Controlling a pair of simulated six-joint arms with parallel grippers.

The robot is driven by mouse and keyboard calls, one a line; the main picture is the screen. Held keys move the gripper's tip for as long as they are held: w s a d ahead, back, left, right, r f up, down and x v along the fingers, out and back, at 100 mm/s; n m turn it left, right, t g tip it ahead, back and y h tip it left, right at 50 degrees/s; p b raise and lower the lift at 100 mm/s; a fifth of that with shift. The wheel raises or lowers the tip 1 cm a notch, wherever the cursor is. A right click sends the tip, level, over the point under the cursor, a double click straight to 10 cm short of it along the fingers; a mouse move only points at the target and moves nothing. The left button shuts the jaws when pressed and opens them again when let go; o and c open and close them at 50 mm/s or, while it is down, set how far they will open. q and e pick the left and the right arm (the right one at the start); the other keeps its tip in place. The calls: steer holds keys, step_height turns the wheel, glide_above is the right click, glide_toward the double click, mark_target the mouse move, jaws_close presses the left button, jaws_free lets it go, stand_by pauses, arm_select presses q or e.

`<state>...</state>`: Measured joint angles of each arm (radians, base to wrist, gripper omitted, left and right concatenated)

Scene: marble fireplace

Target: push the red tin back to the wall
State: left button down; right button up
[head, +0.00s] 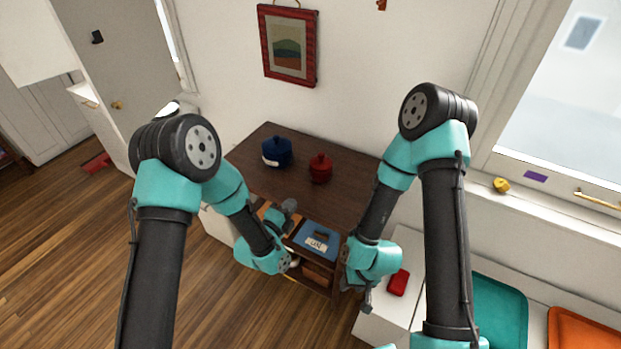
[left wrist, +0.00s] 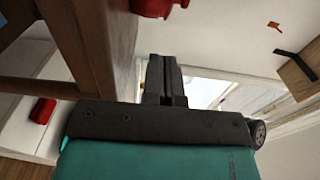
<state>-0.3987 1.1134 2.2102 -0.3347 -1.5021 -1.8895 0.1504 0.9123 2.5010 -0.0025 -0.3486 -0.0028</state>
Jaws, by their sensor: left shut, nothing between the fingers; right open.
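The red tin (head: 320,167), lidded with a small knob, stands upright on the dark wooden table, apart from the wall behind it. My left gripper (head: 290,206) is shut and empty near the table's front side, nearer to me than the tin and not touching it. In the left wrist view its closed fingers (left wrist: 163,80) point up past the table edge. A red piece, seemingly the tin, is cut off at the top of that view (left wrist: 155,7). My right gripper (head: 357,293) is open, hanging low by the table's right front corner.
A red object (head: 398,282) lies on the white cabinet at right. Bare tabletop (head: 345,205) lies in front of the tin.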

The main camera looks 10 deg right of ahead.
mark_target(316, 173)
arm_select(q)
steer(key=shift+w+d, duration=0.1)
steer(key=x, duration=1.3)
steer(key=shift+w+d, duration=0.3)
